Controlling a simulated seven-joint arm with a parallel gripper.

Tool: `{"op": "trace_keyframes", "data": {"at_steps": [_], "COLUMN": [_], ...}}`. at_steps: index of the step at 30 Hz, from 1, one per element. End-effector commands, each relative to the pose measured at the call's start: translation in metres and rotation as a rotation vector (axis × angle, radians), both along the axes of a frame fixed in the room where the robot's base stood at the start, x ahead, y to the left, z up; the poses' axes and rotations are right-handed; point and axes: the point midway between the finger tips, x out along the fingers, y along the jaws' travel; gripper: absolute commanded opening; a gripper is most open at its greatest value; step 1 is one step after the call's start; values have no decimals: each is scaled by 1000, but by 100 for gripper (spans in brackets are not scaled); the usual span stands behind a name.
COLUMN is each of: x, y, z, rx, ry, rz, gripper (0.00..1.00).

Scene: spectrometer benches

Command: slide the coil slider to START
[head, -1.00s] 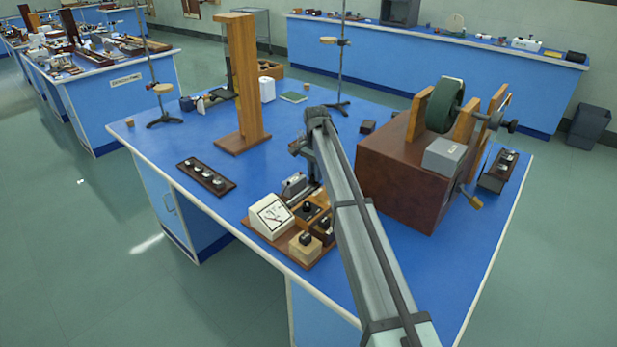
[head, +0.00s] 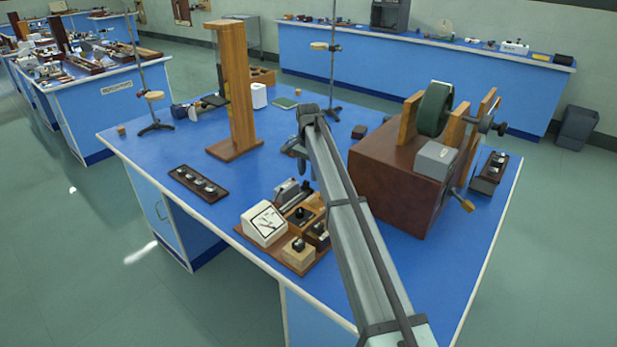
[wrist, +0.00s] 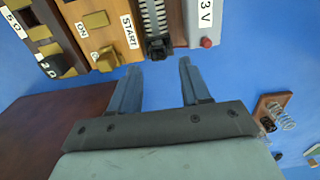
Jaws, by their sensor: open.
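The coil (wrist: 153,16) is a ribbed strip at the top of the wrist view, between a wooden block with the START label (wrist: 130,32) and a grey 3 V block (wrist: 204,22). A black block (wrist: 159,47) sits at the coil's near end; I cannot tell for sure whether it is the slider. My gripper (wrist: 160,70) is open and empty, its two fingers spread, with the black block ahead of the gap and apart from them. In the head view my gripper (head: 302,165) hangs just behind the instrument board (head: 297,267); the arm hides part of that board.
A white meter (head: 264,223) stands on the board. A large brown box (head: 395,185) with a green wheel (head: 435,108) is right of my arm. A tall wooden stand (head: 236,90) and a dark strip with knobs (head: 198,184) are to the left. Blue bench top is clear between them.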

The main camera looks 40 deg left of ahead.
Motion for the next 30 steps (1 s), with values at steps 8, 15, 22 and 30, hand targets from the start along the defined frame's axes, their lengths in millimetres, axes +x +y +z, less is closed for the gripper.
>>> {"op": "trace_keyframes", "data": {"at_steps": [8,15,22,30], "x": [1,1,1,1], "y": [1,1,0,0], "z": [57,94,109,110], "rx": [2,1,0,0], "ry": [-2,-1,-1,-1], "rz": [0,0,0,0], "gripper": [47,47,47,47]}}
